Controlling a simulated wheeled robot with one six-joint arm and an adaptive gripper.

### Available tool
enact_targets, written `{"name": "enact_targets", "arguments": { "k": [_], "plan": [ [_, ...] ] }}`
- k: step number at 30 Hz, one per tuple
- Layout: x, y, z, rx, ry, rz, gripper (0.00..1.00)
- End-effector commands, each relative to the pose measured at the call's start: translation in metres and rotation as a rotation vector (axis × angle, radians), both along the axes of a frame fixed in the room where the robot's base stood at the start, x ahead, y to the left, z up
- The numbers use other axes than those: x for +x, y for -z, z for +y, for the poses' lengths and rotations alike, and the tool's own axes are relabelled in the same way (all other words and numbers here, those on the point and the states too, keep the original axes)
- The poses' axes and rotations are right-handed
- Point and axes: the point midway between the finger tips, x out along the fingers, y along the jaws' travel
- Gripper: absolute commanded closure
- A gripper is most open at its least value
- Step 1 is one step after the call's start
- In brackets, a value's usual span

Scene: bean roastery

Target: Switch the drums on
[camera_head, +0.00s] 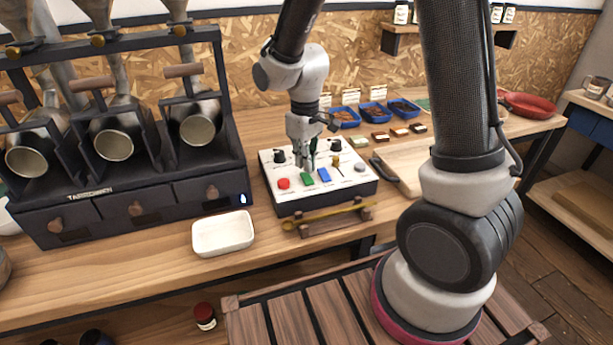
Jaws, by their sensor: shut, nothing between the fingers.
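The control box (344,193) is white-topped with a dark body and stands on the bench. Its top carries a red button (284,184), a green switch (307,179), a blue switch (324,175), a small lever (338,170), a grey button (360,167) and black knobs (336,145). My gripper (305,164) points down, shut and empty, just above or at the green switch; I cannot tell if it touches. It hides part of the panel behind it. The drum roaster (118,200), with several metal drums (113,145) in a dark frame, stands at the left.
A white dish (222,233) sits left of the box. A wooden rest with a yellow-handled tool (328,216) lies in front. Blue trays (373,114) of beans stand behind, and a cutting board (408,163) lies right. My arm blocks part of the right side.

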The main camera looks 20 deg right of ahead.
Motion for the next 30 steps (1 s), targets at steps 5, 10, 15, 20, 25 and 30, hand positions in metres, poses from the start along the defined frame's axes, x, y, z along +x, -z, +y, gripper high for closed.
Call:
{"name": "enact_targets", "arguments": {
  "k": [5,10,15,20,25,30],
  "plan": [
    [0.0,-0.016,0.0,0.0,0.0,-0.001,1.0],
    [0.001,-0.032,0.0,0.001,0.0,-0.003,1.0],
    [0.0,-0.045,0.0,0.0,0.0,-0.001,1.0],
    [0.0,-0.051,0.0,0.0,0.0,-0.001,1.0],
    [0.0,-0.051,0.0,0.0,0.0,0.0,1.0],
    [0.0,-0.051,0.0,0.0,0.0,0.0,1.0]
  ]
}}
